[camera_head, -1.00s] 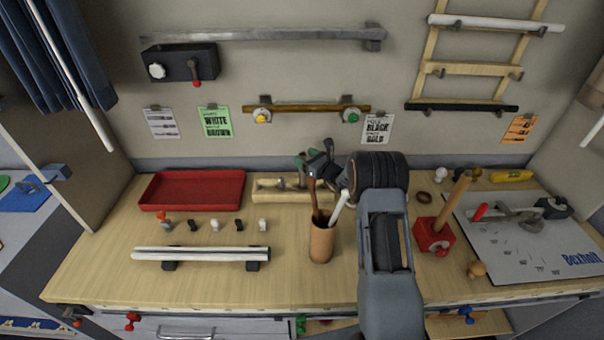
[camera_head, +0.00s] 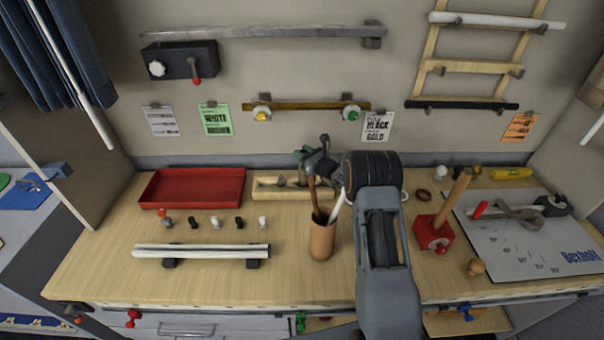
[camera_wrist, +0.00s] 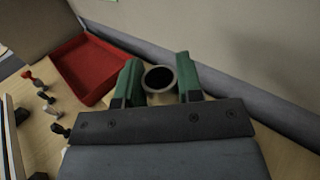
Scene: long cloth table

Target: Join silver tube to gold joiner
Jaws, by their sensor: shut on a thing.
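My gripper (camera_head: 311,160) is above the wooden tray at the back middle of the table. In the wrist view its green fingers (camera_wrist: 159,80) are shut on a round hollow piece (camera_wrist: 159,79) with a grey rim and dark inside, seen end-on. I cannot tell its full length or whether it is the silver tube or a joiner. A pale, silvery tube (camera_head: 200,251) lies across two black rests at the front left. Several small stubs (camera_head: 215,222) stand in a row behind it. I cannot pick out a gold joiner for sure.
A red tray (camera_head: 193,203) is at the back left. A brown cup (camera_head: 321,240) holding sticks stands close in front of my gripper. A red block (camera_head: 431,234) with a wooden rod and a grey board (camera_head: 520,245) are on the right.

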